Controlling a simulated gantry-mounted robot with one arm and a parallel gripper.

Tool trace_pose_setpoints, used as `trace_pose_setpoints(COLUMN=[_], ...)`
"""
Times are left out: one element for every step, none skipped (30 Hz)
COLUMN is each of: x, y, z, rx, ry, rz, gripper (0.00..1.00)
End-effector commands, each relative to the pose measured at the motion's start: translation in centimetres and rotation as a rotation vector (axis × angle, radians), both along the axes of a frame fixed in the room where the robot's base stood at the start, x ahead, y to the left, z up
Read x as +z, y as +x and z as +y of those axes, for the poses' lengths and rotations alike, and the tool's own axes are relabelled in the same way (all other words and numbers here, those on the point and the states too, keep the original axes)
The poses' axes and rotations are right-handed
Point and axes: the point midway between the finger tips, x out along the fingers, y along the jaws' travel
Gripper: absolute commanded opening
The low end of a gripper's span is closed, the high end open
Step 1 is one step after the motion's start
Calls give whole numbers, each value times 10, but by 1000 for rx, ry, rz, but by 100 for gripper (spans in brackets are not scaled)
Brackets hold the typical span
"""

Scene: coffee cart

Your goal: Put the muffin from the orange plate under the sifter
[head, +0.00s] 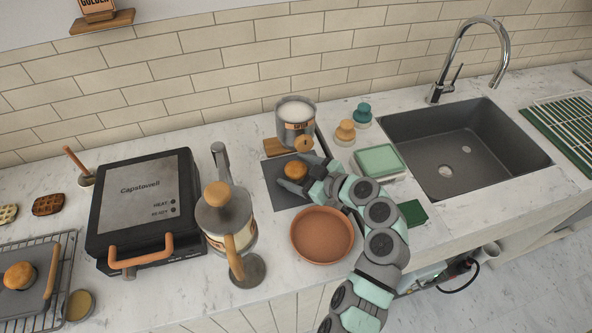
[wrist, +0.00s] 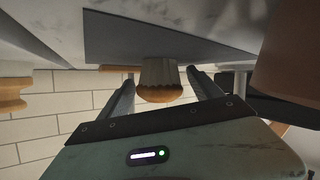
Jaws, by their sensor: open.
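The muffin (head: 296,170) sits on a dark grey slab (head: 281,198), just in front of and below the sifter (head: 296,111), a metal canister of white powder with a wooden knob. The orange plate (head: 322,236) is empty, in front of the slab. My gripper (head: 298,184) is low at the muffin, with the forearm reaching in from the front right. In the wrist view, which is upside down, the muffin (wrist: 160,88) stands on the slab between the two spread fingers of my gripper (wrist: 161,79), with gaps on both sides.
Another muffin (head: 19,276) lies on a tray at far left.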

Motion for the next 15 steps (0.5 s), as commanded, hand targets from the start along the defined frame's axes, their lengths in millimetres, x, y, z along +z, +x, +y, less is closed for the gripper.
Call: trace_pose_setpoints(x=[0, 0, 0, 0, 1, 2, 3, 5, 5, 6, 8, 10, 13, 16, 20], y=[0, 0, 0, 0, 0, 0, 0, 0, -2, -5, -8, -12, -16, -20, -25], z=[0, 0, 0, 0, 0, 0, 0, 0, -3, -7, -11, -16, -20, -25, -32], rx=[0, 0, 0, 0, 0, 0, 0, 0, -2, -3, -3, -4, -4, -5, -5], ry=[0, 0, 0, 0, 0, 0, 0, 0, 0, -1, -1, -1, 0, 0, -1], rz=[0, 0, 0, 0, 0, 0, 0, 0, -1, -1, -1, 1, 0, -2, -3], gripper=[74, 74, 74, 74, 74, 74, 74, 74, 74, 74, 74, 74, 74, 74, 74])
